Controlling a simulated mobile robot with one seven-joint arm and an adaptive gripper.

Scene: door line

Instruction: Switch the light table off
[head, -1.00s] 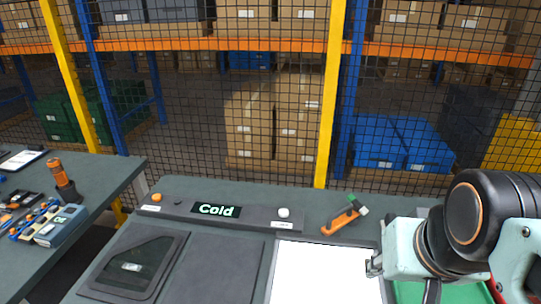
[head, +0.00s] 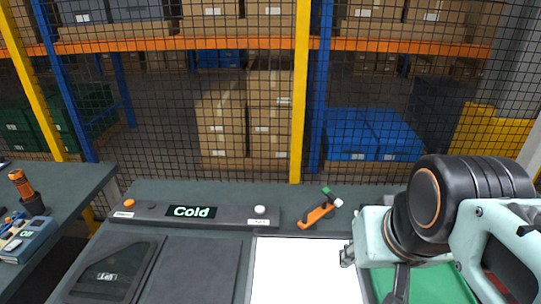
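The light table (head: 305,272) is a bright white panel set in the dark workbench, and it is lit. My gripper (head: 347,254) is at the right edge of the light table, seen from the side and apart from the buttons. Its fingers are small and partly hidden, so their opening does not show.
An orange and green tool (head: 320,210) lies behind the light table. A green surface (head: 440,285) is under my arm at right. Dark trays (head: 110,272) fill the left bench. A wire fence with yellow posts (head: 300,100) stands behind.

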